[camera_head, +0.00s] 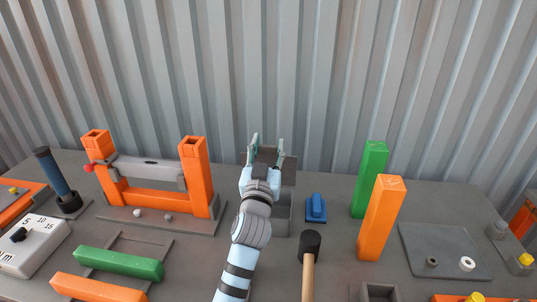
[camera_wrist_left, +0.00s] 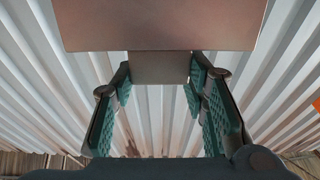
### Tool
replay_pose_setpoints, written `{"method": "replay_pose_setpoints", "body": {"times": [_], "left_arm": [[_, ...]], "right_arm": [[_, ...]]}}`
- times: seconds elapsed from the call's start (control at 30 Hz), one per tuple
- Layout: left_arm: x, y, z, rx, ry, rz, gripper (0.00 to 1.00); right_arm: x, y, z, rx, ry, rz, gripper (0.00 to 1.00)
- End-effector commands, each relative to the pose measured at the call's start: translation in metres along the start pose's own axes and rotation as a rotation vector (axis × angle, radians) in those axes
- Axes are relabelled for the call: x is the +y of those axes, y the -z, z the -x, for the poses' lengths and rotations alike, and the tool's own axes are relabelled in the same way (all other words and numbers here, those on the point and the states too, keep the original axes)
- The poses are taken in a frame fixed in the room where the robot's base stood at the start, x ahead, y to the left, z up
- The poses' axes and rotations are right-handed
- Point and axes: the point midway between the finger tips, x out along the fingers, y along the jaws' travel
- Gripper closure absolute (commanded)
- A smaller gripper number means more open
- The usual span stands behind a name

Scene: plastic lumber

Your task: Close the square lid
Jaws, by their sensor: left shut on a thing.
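The square lid (camera_head: 288,172) is a dark grey-brown plate standing raised above the small grey box (camera_head: 283,217), behind my left gripper. My left gripper (camera_head: 267,143) reaches up over the box, with its teal-padded fingers at the lid's upper end. In the left wrist view the lid (camera_wrist_left: 160,25) fills the top, and its narrower tab (camera_wrist_left: 160,68) lies between the fingers of the gripper (camera_wrist_left: 163,85), which is shut on it. My arm hides part of the box and lid. My right gripper is not in view.
A blue piece (camera_head: 316,208) and a mallet (camera_head: 309,247) stand close to the right of the box. Green (camera_head: 370,178) and orange (camera_head: 381,217) posts stand farther right. An orange frame (camera_head: 197,178) is to the left. A corrugated wall (camera_head: 330,80) rises behind the table.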

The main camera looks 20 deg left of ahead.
Motion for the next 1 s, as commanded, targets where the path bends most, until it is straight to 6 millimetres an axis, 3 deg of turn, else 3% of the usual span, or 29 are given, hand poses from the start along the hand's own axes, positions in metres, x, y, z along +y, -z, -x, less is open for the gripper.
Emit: {"method": "replay_pose_setpoints", "body": {"times": [0.37, 0.4, 0.5, 0.83, 1.0], "left_arm": [[0.0, 0.0, 0.0, 0.001, 0.0, 0.002, 1.0], [0.0, 0.0, 0.0, 0.001, 0.0, 0.002, 0.53], [0.0, 0.0, 0.0, 0.001, 0.0, 0.001, 0.38], [0.0, 0.003, 0.0, 0.003, 0.001, 0.001, 0.38], [0.0, 0.033, -0.007, 0.007, 0.001, 0.003, 0.38]], "right_arm": [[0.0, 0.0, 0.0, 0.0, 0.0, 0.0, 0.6], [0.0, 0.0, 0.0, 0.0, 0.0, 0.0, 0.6], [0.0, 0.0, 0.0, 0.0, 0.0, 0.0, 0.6], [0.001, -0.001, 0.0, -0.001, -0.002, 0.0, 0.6], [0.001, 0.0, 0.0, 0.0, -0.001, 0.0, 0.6]]}}
